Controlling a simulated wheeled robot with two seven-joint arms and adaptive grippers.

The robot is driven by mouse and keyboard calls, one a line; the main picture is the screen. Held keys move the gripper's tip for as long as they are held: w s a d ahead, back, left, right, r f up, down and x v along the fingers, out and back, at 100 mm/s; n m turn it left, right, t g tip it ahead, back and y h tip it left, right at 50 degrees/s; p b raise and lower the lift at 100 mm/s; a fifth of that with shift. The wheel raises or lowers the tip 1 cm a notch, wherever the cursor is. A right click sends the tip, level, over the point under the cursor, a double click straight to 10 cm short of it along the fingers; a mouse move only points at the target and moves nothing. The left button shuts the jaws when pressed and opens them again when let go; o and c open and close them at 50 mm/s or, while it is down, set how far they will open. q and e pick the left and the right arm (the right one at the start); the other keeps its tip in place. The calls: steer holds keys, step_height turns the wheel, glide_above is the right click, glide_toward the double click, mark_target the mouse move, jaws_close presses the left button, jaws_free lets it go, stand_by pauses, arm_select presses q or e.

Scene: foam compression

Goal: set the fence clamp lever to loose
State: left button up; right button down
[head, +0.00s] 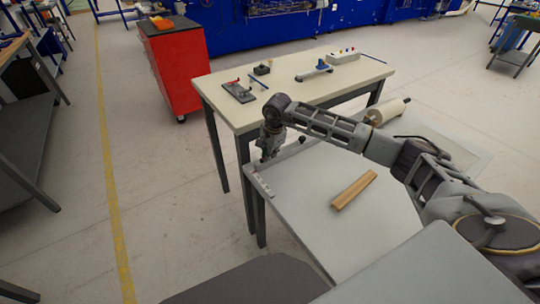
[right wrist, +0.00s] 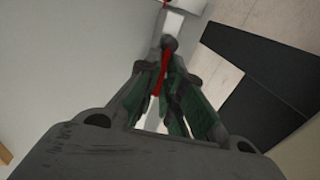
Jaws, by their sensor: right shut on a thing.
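The fence is a pale bar (head: 262,187) along the left edge of the near grey table. My right gripper (head: 267,157) is low at that edge, pointing down at the fence's far part. In the right wrist view its dark green fingers (right wrist: 164,88) are closed around a thin red lever (right wrist: 163,70), the clamp lever. The white fence bar (right wrist: 174,22) runs beyond the fingertips, with a dark rounded part (right wrist: 169,42) beside the lever. In the head view the gripper hides the lever. I cannot tell the lever's setting. My left gripper is not in view.
The far table (head: 310,87) holds a red-handled fixture (head: 239,91) and other small items. A red cabinet (head: 172,65) stands behind left.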

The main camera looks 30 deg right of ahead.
steer(key=shift+a+n, duration=0.15)
steer(key=shift+n, duration=0.15)
steer(key=c, duration=1.6)
jaws_free()
steer(key=shift+o, duration=0.2)
steer(key=shift+r, duration=0.45)
step_height(320, 180, up, 11)
steer(key=s, duration=0.2)
steer(key=shift+d, duration=0.25)
steer(key=shift+s+f, duration=0.1)
